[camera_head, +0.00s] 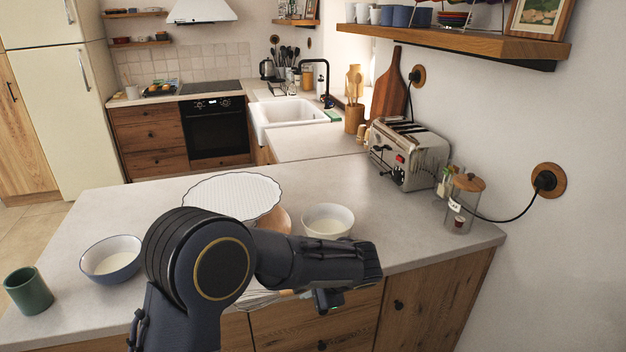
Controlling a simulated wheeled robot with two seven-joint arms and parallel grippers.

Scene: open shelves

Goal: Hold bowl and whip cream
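A bowl with a grey-blue outside and white contents (112,262) stands upright on the counter at the left. A second, pale bowl with white contents (328,219) stands right of the middle, just behind my forearm. My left arm rises from the bottom and bends to the right across the counter's front. My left gripper (326,299) is small and dark below the wrist, apart from both bowls; its fingers are not clear. Thin pale wire-like lines (258,299), perhaps a whisk, show below the forearm, mostly hidden. My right gripper is not in view.
A large ribbed white dish (232,194) and a round wooden piece (276,220) lie behind my arm. A green mug (28,290) stands far left. A toaster (410,152) and lidded jar (464,204) stand right. A shelf (455,42) overhangs them.

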